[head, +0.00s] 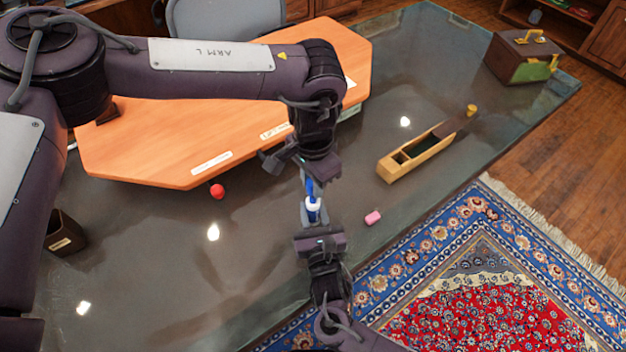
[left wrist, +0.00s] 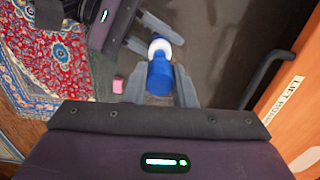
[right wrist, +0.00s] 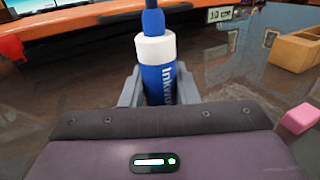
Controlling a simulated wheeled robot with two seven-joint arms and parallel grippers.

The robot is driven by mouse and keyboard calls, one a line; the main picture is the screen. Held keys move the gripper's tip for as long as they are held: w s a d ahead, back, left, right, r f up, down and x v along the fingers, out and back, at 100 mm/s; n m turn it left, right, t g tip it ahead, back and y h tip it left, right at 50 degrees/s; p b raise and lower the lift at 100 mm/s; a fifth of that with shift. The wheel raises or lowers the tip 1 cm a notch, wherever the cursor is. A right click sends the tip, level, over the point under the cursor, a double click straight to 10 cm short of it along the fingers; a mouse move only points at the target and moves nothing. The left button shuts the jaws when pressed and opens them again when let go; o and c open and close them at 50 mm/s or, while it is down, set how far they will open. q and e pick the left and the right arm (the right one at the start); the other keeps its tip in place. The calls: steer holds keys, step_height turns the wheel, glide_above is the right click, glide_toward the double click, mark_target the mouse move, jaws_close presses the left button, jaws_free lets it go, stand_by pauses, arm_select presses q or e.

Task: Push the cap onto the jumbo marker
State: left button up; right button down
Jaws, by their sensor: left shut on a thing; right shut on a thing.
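The jumbo marker (right wrist: 158,82) has a blue body with white lettering and a white collar. It stands upright in my right gripper (right wrist: 158,92), which is shut on it. The blue cap (left wrist: 160,77) is in my left gripper (left wrist: 159,88), shut on it from above. In the head view the cap (head: 310,188) is directly above the white collar of the marker (head: 313,206), in line with it. In the right wrist view a narrower blue part (right wrist: 153,20) rises from the collar. I cannot tell whether the cap touches the collar or how deep it sits.
A pink block (head: 373,217) lies right of the marker, and a long wooden box (head: 415,158) lies beyond it. A red ball (head: 217,191) is to the left, near the orange panel (head: 190,140). A brown holder (head: 65,235) stands far left. The dark tabletop (head: 240,265) is clear at front.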

mark_target(313, 208)
arm_select(q)
steer(key=shift+f, duration=0.4)
steer(key=shift+f, duration=0.1)
steer(key=shift+f, duration=0.8)
steer(key=shift+f, duration=0.65)
steer(key=o, duration=1)
steer(key=shift+o, duration=0.2)
steer(key=shift+r, duration=0.1)
